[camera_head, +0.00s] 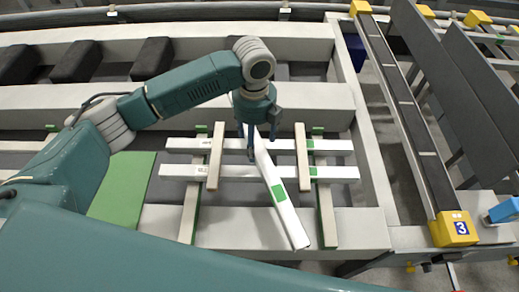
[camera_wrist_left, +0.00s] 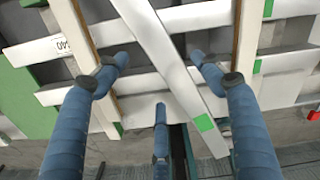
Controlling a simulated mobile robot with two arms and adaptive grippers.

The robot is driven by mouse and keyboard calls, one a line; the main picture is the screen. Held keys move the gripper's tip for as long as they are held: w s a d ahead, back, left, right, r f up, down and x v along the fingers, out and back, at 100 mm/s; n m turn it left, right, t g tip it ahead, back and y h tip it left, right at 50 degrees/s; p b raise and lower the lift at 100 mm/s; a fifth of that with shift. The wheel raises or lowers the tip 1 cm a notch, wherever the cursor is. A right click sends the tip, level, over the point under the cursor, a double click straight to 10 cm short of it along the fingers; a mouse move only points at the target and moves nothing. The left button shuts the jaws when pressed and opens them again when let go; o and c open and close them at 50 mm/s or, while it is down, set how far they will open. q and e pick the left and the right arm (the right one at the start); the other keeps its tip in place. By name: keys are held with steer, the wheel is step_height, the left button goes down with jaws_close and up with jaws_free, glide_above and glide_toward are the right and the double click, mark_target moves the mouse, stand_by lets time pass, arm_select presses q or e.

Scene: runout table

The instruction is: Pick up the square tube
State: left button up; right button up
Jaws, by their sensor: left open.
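A white square tube (camera_head: 284,203) with a green patch lies diagonally across two level white bars on the rack. It also runs slantwise through the middle of the left wrist view (camera_wrist_left: 175,65). My left gripper (camera_head: 251,150) is over the upper part of this tube and hides some of it in the head view. In the left wrist view the gripper's (camera_wrist_left: 163,75) blue fingers are spread wide, one to the left of the tube, one to the right and one below. The fingers appear apart from the tube. My right gripper is in neither view.
The two level white bars (camera_head: 184,144) (camera_head: 338,172) cross under the tube. Upright wooden slats (camera_head: 215,158) (camera_head: 302,158) stand close on both sides of the gripper. A green panel (camera_head: 122,187) lies at left; a conveyor rail (camera_head: 405,110) runs along the right.

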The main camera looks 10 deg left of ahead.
mark_target(257, 149)
arm_select(q)
steer(key=shift+f, duration=0.35)
steer(key=shift+w+f+p, duration=0.15)
steer(key=shift+f+p, duration=0.15)
steer(key=shift+f, duration=0.05)
step_height(257, 149, down, 4)
steer(key=shift+f+p, duration=0.15)
steer(key=shift+p, duration=0.6)
steer(key=shift+f, duration=0.15)
steer(key=shift+c, duration=0.5)
steer(key=c, duration=1.3)
jaws_close()
steer(key=shift+w+d, duration=0.1)
steer(key=shift+w, duration=0.05)
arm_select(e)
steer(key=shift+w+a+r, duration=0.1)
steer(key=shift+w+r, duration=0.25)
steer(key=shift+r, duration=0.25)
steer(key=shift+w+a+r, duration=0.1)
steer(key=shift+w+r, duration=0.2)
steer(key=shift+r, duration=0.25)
